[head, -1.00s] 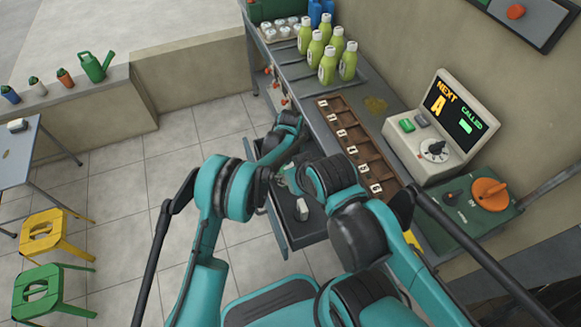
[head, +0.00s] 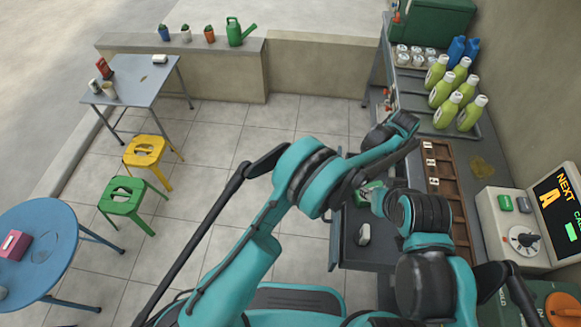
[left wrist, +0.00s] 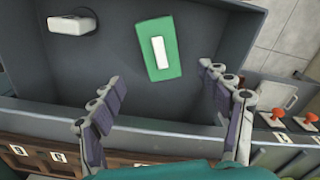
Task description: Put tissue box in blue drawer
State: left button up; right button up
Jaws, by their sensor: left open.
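A green box with a white slot-like top (left wrist: 163,50) lies in the open grey-blue drawer (left wrist: 110,80) in the left wrist view. In the head view part of the green box (head: 367,187) shows in the drawer (head: 352,245), beside my arm. My left gripper (left wrist: 160,78) is open, its two fingers apart at the near side of the box, not closed on it. A pink box with a light top (head: 13,244) stands on a round blue table (head: 58,232) at the far left. I cannot tell from its look which box is the tissue box. My right gripper does not show.
A white object (head: 364,234) also lies in the drawer. The counter holds a wooden slotted tray (head: 445,185), green bottles (head: 450,90) and a display machine (head: 500,215). Yellow (head: 145,152) and green (head: 124,195) stools stand on the left. Floor between is clear.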

pick_arm(q)
jog(key=s+a+r+n+t+h, duration=0.2)
jog(key=a+r+n, duration=0.5)
jog(key=a+r, duration=1.5)
jog(key=s+a+n+t+y, duration=0.1)
jog(key=s+a+n+t, duration=0.1)
jog(key=s+a, duration=0.6)
jog(key=s+a+f+n+t+y, duration=0.1)
jog(key=s+a+n+t, duration=0.2)
jog(key=a, duration=1)
jog(key=s+n, duration=0.2)
jog(key=s, duration=0.3)
jog(key=shift+s+a+f, duration=0.2)
jog(key=shift+s+f, duration=0.05)
jog(key=shift+s, duration=0.15)
